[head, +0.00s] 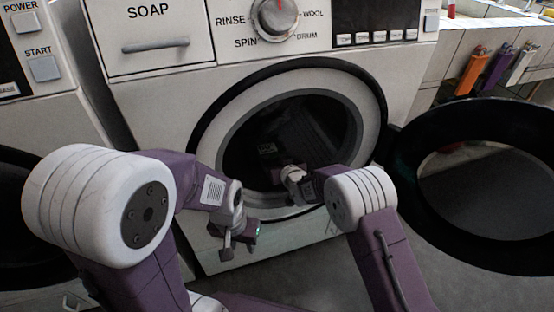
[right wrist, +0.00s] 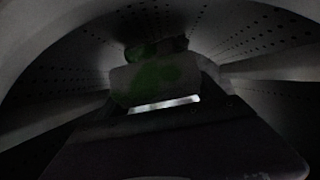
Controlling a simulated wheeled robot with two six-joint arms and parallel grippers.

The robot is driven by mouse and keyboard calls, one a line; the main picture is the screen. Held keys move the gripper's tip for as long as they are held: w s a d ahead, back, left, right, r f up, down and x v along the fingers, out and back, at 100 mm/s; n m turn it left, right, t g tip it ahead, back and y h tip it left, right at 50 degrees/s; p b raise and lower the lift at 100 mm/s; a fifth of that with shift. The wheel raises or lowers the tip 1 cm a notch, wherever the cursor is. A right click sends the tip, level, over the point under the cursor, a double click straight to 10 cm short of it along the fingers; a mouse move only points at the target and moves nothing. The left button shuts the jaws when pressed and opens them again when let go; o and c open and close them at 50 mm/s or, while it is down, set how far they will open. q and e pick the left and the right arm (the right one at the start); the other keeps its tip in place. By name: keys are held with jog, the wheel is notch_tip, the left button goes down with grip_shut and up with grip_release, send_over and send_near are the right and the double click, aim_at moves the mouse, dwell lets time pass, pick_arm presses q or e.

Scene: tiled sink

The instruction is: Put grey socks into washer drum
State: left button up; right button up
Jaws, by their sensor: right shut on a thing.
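The washer drum (head: 318,115) is open in the head view, and its inside is very dark. My right arm reaches through the round opening. My right gripper (head: 268,150) is inside the drum, dim in the head view. In the right wrist view, the gripper (right wrist: 155,72) is shut on a dark, shadowed lump (right wrist: 158,48), which seems to be a grey sock. Perforated drum wall surrounds it. My left gripper (head: 240,237) is outside, low in front of the washer. Its jaw opening is not clear, and I see nothing held in it.
The round washer door (head: 395,170) is swung open to the right. The pale door rim (head: 375,125) surrounds the right arm. Another machine (head: 45,110) stands at the left. Orange, purple and white items (head: 472,72) hang on the tiled wall at the right.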

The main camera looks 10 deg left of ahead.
jog(key=shift+f+b, duration=0.35)
jog(key=shift+f, duration=0.3)
jog(key=o, duration=1.4)
jog(key=p+v, duration=0.5)
jog(key=v, duration=0.4)
jog(key=shift+p, duration=0.4)
